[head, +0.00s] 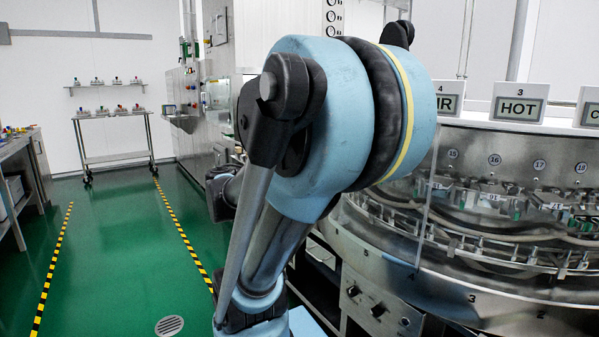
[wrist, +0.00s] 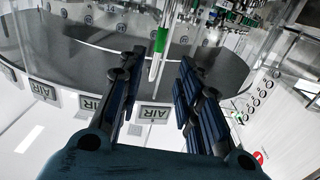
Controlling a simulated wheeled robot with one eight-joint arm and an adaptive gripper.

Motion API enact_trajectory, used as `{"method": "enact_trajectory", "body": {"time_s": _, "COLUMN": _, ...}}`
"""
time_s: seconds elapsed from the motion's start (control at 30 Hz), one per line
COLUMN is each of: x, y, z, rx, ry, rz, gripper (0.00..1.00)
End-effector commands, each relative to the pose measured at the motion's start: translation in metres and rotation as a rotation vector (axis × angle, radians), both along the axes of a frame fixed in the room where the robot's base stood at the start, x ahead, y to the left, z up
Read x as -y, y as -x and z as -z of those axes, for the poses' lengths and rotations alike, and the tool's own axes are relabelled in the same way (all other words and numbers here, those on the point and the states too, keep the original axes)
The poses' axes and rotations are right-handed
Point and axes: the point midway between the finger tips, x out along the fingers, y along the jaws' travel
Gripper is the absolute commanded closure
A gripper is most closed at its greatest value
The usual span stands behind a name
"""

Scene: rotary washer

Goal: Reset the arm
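My gripper (wrist: 160,78) shows in the wrist view with its two dark, blue-padded fingers spread apart. The gap between them looks empty. A white tube with a green upper part (wrist: 159,45) shows beyond the fingertips, and I cannot tell its distance. In the head view my large blue arm fills the middle, and my gripper cannot be made out there. The rotary washer (head: 470,265) stands to the right of my arm, partly hidden by it.
A HOT sign (head: 517,108) stands on top of the washer. Upside-down AIR signs (wrist: 152,113) show in the wrist view. A wheeled steel table (head: 118,157) stands at the back left, and a workbench (head: 20,165) at the far left. Green floor (head: 110,240) between them is clear.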

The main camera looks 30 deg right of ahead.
Motion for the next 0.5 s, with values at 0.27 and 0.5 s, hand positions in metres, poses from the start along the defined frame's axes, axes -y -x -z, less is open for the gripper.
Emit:
{"method": "enact_trajectory", "body": {"time_s": 0.27, "x": 0.0, "y": 0.0, "z": 0.0, "rx": 0.0, "ry": 0.0, "rz": 0.0, "gripper": 0.68}}
{"method": "enact_trajectory", "body": {"time_s": 0.5, "x": -0.001, "y": 0.001, "z": 0.011, "rx": -0.045, "ry": -0.045, "rz": -0.005, "gripper": 0.68}}
